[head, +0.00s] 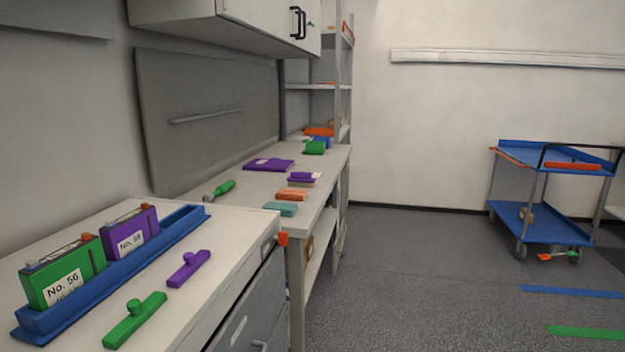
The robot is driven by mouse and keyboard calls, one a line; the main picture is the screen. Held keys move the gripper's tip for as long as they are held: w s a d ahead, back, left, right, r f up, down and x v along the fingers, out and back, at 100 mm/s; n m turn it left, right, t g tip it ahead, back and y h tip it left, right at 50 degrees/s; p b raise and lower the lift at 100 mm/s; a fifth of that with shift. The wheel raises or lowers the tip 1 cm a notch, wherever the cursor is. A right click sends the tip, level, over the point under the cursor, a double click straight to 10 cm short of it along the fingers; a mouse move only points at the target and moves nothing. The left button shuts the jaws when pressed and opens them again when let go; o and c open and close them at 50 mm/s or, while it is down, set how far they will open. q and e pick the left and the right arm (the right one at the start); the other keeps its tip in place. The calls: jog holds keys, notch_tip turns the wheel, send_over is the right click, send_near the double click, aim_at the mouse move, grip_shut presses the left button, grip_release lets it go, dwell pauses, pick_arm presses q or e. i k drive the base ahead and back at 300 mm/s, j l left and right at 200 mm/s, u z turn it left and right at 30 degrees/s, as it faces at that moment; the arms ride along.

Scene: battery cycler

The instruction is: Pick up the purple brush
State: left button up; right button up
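Neither of my grippers shows in the head view. Two small purple things could be the purple brush, and I cannot tell for sure which is. One is a purple block (303,176) with a paler underside, lying on the far workbench behind an orange block (292,195) and a teal block (281,209). The other is a purple bar with a knob (189,268) on the near cabinet top, beside a similar green bar with a knob (135,320). Nothing holds either one.
A blue tray (185,232) holds a green battery (62,275) and a purple battery (130,235). A flat purple item (268,165) and a green-handled tool (220,189) lie on the workbench (240,190).

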aim_at(302, 178)
jog(key=i+l+z, duration=0.1)
jog(key=i+l, duration=0.4)
jog(key=l, duration=0.15)
jog(key=i+l+z, duration=0.1)
jog(key=i+l, duration=0.45)
